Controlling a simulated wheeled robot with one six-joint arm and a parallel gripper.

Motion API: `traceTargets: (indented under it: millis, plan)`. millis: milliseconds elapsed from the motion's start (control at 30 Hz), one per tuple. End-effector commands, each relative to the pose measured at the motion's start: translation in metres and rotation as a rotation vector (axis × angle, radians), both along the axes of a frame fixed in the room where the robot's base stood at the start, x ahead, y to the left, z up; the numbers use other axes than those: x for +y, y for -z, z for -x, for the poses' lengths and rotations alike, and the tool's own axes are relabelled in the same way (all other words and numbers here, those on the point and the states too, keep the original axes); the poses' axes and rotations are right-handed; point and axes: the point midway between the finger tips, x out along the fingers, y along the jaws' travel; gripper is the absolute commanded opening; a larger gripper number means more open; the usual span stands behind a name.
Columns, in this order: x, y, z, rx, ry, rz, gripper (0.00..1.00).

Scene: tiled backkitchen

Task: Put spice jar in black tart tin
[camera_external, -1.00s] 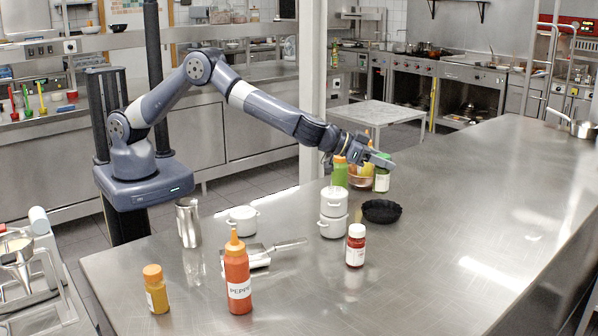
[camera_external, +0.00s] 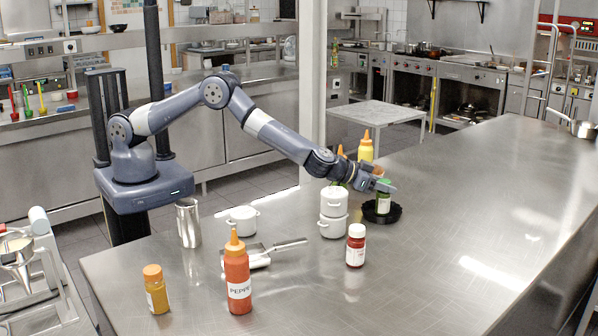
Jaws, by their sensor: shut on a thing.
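The spice jar (camera_external: 383,206) has a green lid and a white label. My gripper (camera_external: 384,186) is shut on the jar at its lid, from above, and the jar stands upright. The black tart tin (camera_external: 394,216) is a round fluted dish on the steel counter, right of the stacked white pots. The jar's lower part appears within the tin's outline. I cannot tell whether its base touches the tin floor.
Stacked white pots (camera_external: 333,212) and a red jar with a white lid (camera_external: 356,246) stand left of and in front of the tin. A yellow bottle (camera_external: 365,150) stands behind my wrist. The counter (camera_external: 470,220) to the right is clear.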

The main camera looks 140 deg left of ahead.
Motion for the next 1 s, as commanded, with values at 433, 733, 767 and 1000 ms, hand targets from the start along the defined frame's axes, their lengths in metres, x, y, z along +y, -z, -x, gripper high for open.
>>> traceTargets:
  millis: [433,733,767,1000]
  plan:
    - [0.0001,0.0053,-0.0003,-0.002,0.0,-0.001,0.36]
    - [0.0001,0.0051,-0.0002,-0.001,0.0,0.0,0.55]
    - [0.0001,0.0051,-0.0002,-0.001,0.0,0.0,0.55]
    - [-0.001,0.0016,0.0003,-0.001,0.001,-0.001,0.55]
